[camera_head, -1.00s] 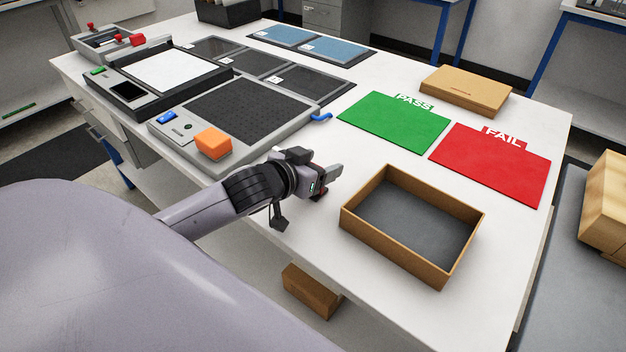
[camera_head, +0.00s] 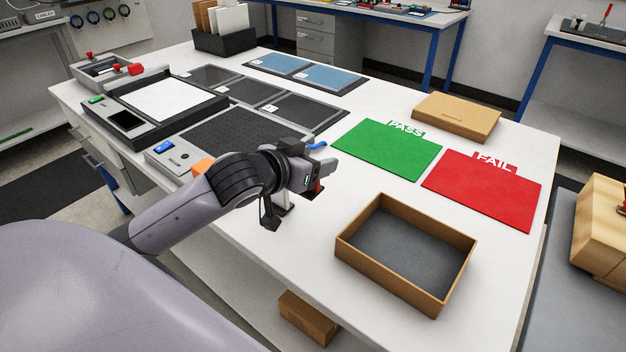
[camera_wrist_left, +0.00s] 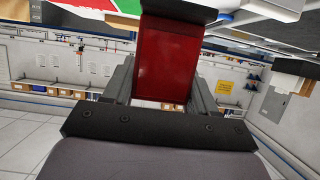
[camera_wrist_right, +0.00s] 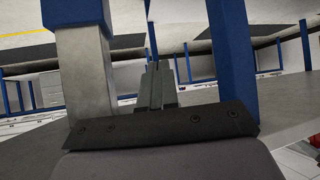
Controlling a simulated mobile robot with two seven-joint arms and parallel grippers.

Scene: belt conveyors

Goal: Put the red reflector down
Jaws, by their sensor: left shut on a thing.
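My left gripper (camera_head: 318,179) is over the white table's front part, left of the open brown tray. It is shut on the red reflector (camera_wrist_left: 167,62), a flat dark-red piece that stands out between the fingers in the left wrist view. In the head view only a small red bit of the reflector (camera_head: 316,189) shows beneath the fingers. Whether it touches the table is unclear. My right gripper (camera_wrist_right: 156,85) shows only in its own wrist view, its fingers together with nothing seen between them.
The brown tray (camera_head: 352,250) with a grey floor is empty. Behind it lie the green PASS mat (camera_head: 385,150) and the red FAIL mat (camera_head: 480,192), both bare. A closed cardboard box (camera_head: 456,116) lies behind them. Dark panels and an orange block (camera_head: 202,166) are at left.

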